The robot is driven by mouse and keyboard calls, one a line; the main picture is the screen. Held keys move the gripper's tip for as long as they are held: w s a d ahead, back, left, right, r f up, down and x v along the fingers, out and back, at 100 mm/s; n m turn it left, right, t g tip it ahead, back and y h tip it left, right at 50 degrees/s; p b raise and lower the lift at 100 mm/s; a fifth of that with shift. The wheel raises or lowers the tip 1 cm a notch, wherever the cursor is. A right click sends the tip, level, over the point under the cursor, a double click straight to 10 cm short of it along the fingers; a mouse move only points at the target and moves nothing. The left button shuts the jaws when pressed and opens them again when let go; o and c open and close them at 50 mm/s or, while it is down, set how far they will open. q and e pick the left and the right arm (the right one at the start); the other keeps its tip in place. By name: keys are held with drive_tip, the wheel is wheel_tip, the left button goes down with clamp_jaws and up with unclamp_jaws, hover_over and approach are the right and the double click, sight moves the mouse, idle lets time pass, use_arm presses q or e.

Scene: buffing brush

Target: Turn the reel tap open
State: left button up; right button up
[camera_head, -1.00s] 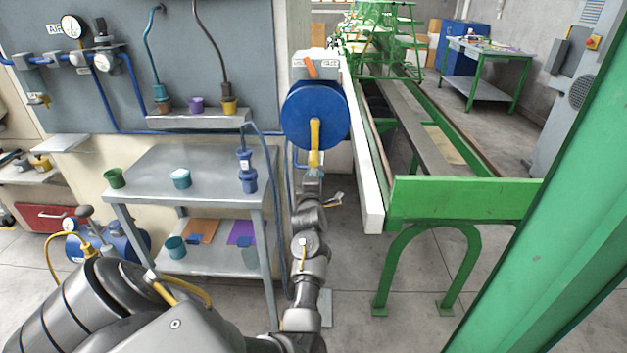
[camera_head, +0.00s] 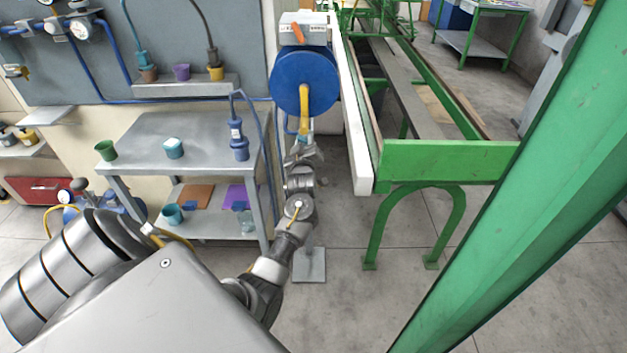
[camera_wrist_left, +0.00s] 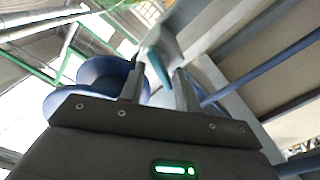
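The blue reel (camera_head: 288,88) hangs on the post at the end of the grey wall panel. A yellow piece (camera_head: 304,102) hangs down its front. Above the reel is a light grey box with an orange lever (camera_head: 297,33); I cannot tell whether this lever is the tap. My left gripper (camera_head: 302,146) is just below the yellow piece. In the left wrist view its fingers (camera_wrist_left: 160,90) stand apart. A pale and teal piece (camera_wrist_left: 158,62) shows between and beyond them; contact is unclear. The reel is left of the fingers there (camera_wrist_left: 98,72). My right gripper is not in view.
A grey two-level table (camera_head: 190,135) with cups stands left of my arm. A green frame (camera_head: 450,160) with a white beam (camera_head: 358,150) stands close on the right. A green post (camera_head: 520,190) crosses the right side. Bare floor lies below.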

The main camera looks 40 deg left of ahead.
use_arm(q)
drive_tip(key=m, duration=0.3)
drive_tip(key=m+p, duration=0.1)
drive_tip(key=shift+r+m, duration=0.3)
drive_tip(key=shift+m, duration=0.1)
drive_tip(key=shift+s+d+f+m, duration=0.15)
drive_tip(key=shift+d+f+m, duration=0.2)
drive_tip(key=shift+m, duration=0.45)
drive_tip(key=b+v, duration=0.1)
drive_tip(key=v, duration=0.9)
drive_tip(key=s+d+f+m+g+h, duration=0.1)
drive_tip(key=s+d+f+m+h, duration=0.1)
drive_tip(key=f, duration=0.8)
drive_tip(key=s+d+f+m+g+h+p, duration=0.1)
drive_tip(key=s+d+f+m+h, duration=0.1)
drive_tip(key=f, duration=0.8)
drive_tip(key=s+d+f+m+g+h, duration=0.1)
drive_tip(key=d+f, duration=0.4)
drive_tip(key=f, duration=0.5)
drive_tip(key=shift+s+d+f+m+g+h, duration=0.3)
drive_tip(key=shift+s+d+f+m+h, duration=0.1)
drive_tip(key=shift+s+m+h, duration=0.7)
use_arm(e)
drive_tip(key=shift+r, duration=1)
use_arm(q)
drive_tip(key=shift+s, duration=0.15)
